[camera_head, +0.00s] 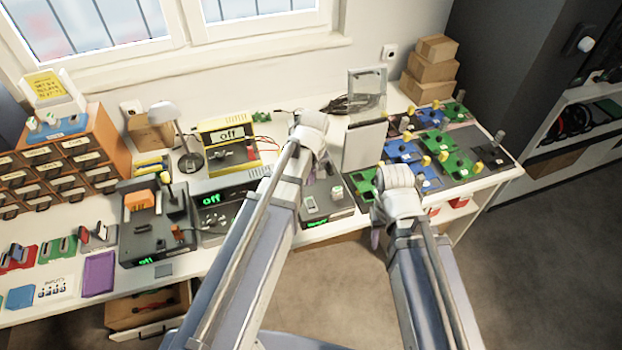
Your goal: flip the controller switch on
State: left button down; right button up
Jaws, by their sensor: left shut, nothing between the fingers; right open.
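A dark controller box (338,211) sits at the bench's front edge, between my two arms. It has a light grey switch-like part (311,205), a small knob with a green top (337,192) and a green lit display (317,223) too small to read. The switch's position cannot be made out. My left gripper (309,178) is shut and empty, pointing down just behind the box's left part; my arm hides some of it. My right gripper (375,238) is open, at the front edge right of the box, partly hidden by its wrist. I cannot tell whether either touches anything.
Left of my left arm stand a yellow device (229,135) and a black unit (210,199), both reading "off", and a soldering station (148,235). An upright grey panel (363,147) stands behind the controller. Green and blue boards (405,151) crowd the right.

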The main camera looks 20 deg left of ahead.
pick_arm(q)
jog(key=r+p, duration=0.2)
jog(key=r, duration=0.1)
jog(key=r+p, duration=0.2)
jog(key=shift+w+a+r, duration=0.1)
jog(key=shift+w+a, duration=0.05)
jog(key=shift+w, duration=0.1)
pick_arm(e)
notch_tip(320, 180, up, 5)
jog(key=shift+r, duration=0.1)
